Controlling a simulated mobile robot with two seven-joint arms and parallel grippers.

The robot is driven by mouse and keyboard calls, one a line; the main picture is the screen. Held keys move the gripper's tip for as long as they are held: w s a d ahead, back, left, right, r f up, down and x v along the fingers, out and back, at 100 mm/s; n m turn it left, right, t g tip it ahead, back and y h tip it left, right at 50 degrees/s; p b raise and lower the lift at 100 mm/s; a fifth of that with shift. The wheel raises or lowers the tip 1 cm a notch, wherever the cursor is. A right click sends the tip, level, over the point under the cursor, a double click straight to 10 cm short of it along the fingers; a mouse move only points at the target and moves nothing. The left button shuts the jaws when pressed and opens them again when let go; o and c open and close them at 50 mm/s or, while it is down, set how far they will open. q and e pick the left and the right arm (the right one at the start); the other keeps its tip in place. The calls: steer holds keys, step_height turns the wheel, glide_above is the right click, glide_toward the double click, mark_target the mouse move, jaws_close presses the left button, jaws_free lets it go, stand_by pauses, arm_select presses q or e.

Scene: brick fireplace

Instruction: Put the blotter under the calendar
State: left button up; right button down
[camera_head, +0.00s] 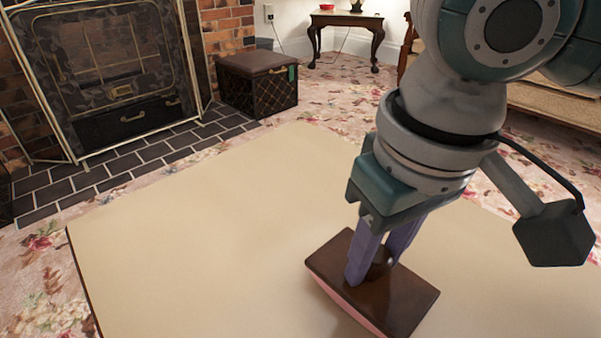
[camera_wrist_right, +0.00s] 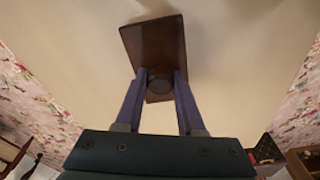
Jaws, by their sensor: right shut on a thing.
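The blotter (camera_head: 412,298) is a dark brown rectangular block with a round knob on top and a pinkish curved underside. My right gripper (camera_head: 374,268) points down at it, with its purple fingers closed on the knob. In the right wrist view the blotter (camera_wrist_right: 155,42) extends beyond the fingertips (camera_wrist_right: 160,82), with the knob between them. I cannot tell whether its underside touches the cream tabletop (camera_head: 200,240) below. No calendar shows in either view. My left gripper is not in view.
The tabletop around the blotter is bare, with its left edge visible. Beyond it are a brick fireplace with a screen (camera_head: 110,65), a dark chest (camera_head: 258,82), a small side table (camera_head: 345,20) and floral carpet (camera_head: 335,98). A sofa (camera_head: 555,105) stands at the right.

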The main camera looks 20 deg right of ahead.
steer(key=c, duration=0.5)
jaws_free()
steer(key=shift+f, duration=0.1)
